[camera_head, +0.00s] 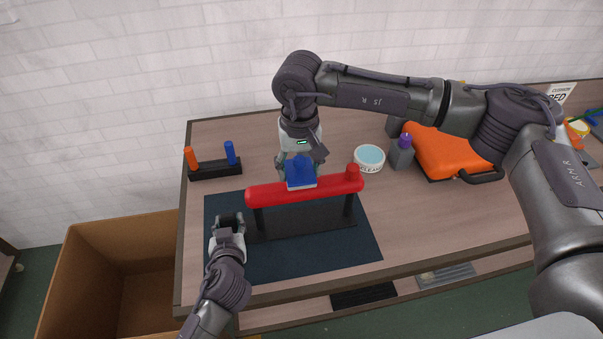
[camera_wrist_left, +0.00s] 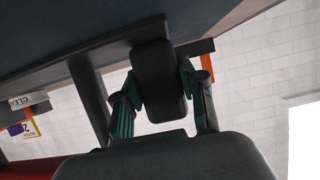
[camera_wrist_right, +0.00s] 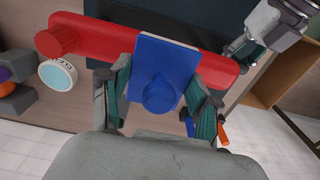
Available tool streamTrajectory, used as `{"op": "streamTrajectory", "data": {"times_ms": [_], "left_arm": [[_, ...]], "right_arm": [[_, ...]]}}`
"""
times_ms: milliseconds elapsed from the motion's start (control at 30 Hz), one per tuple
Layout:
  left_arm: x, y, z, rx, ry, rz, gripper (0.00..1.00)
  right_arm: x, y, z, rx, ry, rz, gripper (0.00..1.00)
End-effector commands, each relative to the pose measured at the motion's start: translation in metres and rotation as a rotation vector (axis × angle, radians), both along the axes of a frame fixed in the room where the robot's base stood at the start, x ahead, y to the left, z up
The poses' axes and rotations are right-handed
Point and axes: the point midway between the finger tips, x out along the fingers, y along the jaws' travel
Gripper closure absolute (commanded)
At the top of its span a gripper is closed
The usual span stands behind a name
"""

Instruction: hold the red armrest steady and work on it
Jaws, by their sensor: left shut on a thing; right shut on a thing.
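The red armrest (camera_head: 330,190) lies level across a black stand (camera_head: 259,220) with two posts. It also shows in the right wrist view (camera_wrist_right: 105,38). My right gripper (camera_head: 300,168) is shut on a blue block with a round knob (camera_wrist_right: 162,85). The block has a pale underside and rests on, or just over, the middle of the armrest. My left gripper (camera_head: 229,220) is at the stand's left end. In the left wrist view it is shut on a dark rounded grip (camera_wrist_left: 158,80) that appears joined to the stand's bar. The armrest's underside is mostly hidden.
A dark mat (camera_head: 360,255) lies under the stand. A small rack (camera_head: 215,170) with orange and blue handles stands at the back left. A cardboard box (camera_head: 120,260) stands left of the table.

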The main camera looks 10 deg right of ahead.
Motion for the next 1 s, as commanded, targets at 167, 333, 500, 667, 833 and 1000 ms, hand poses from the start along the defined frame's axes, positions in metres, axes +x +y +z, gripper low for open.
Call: {"op": "streamTrajectory", "data": {"times_ms": [167,333,500,667,833,1000], "left_arm": [[0.0,0.0,0.001,-0.001,-0.001,0.0,0.35],[0.0,0.0,0.0,0.0,-0.001,0.001,0.3],[-0.001,0.0,0.0,0.0,0.0,0.001,0.3],[-0.016,-0.001,0.005,0.0,0.002,0.0,0.3],[-0.048,-0.001,0.018,-0.003,0.003,0.0,0.3],[-0.081,-0.002,0.032,-0.003,0.003,0.001,0.3]], "right_arm": [[0.0,0.0,0.001,0.0,-0.001,-0.001,0.71],[0.0,0.0,0.001,0.0,-0.001,-0.001,0.71],[0.0,0.0,0.001,0.0,-0.002,-0.001,0.71],[0.0,0.0,0.001,0.0,-0.002,-0.001,0.71],[0.0,0.0,0.001,0.0,-0.002,-0.001,0.71],[0.0,0.0,0.001,0.0,-0.001,-0.001,0.71]]}}
